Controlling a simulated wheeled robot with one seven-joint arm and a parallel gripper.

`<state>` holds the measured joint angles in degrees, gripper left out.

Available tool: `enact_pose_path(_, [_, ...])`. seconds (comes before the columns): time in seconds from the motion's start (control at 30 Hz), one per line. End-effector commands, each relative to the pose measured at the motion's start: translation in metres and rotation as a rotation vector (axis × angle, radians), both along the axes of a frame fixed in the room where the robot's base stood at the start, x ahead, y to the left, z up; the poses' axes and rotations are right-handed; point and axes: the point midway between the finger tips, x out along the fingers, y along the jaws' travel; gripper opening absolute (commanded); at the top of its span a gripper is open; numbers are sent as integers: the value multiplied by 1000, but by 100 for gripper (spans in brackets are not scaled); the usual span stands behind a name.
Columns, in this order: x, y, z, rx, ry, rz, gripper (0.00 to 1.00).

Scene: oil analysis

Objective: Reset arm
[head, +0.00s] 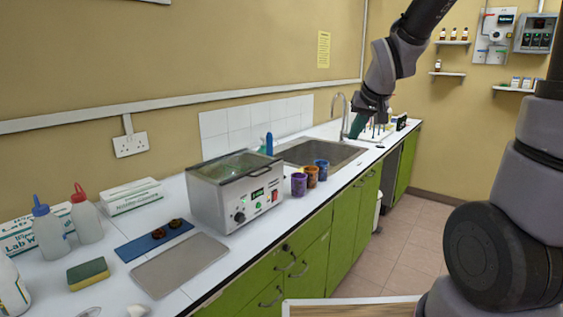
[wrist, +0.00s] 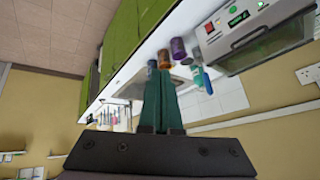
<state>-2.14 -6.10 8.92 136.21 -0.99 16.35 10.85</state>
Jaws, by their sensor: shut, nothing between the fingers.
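My gripper (head: 357,127) hangs in the air in front of the sink at the far part of the counter in the head view, with its green fingers pointing down and left. In the wrist view, the two green fingers of my gripper (wrist: 162,92) lie together, shut and empty. My arm reaches in from the upper right of the head view. The fingers hide part of the sink area in the wrist view.
A metal water bath (head: 238,190) stands on the white counter beside several coloured cups (head: 311,177). The sink (head: 318,152) lies behind them. Bottles (head: 86,215), a sponge (head: 88,273) and a metal tray (head: 180,264) sit at left. The floor (head: 412,238) at right is clear.

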Motion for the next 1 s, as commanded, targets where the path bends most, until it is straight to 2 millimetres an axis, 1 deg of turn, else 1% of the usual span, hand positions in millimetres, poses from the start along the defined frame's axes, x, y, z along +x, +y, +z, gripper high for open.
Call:
enact_pose_path(0.03, [-16,-10,19,6,-9,-27,0])
enact_pose_path(0.1, [-40,-22,39,20,-4,-61,0])
enact_pose_path(0.17, [-61,-31,53,38,2,-90,0])
enact_pose_path(0.2, [-76,-35,62,51,3,-107,0])
enact_pose_path(0.3, [-113,-45,80,92,11,-141,0])
enact_pose_path(0.4, [-146,-50,91,133,18,-164,0])
enact_pose_path(0.5, [-169,-51,98,168,23,-176,0])
enact_pose_path(0.6, [-183,-52,101,190,28,-181,0])
enact_pose_path(0.7, [-189,-52,101,198,32,-182,0])
enact_pose_path(1.0, [-189,-51,101,200,33,-182,0])
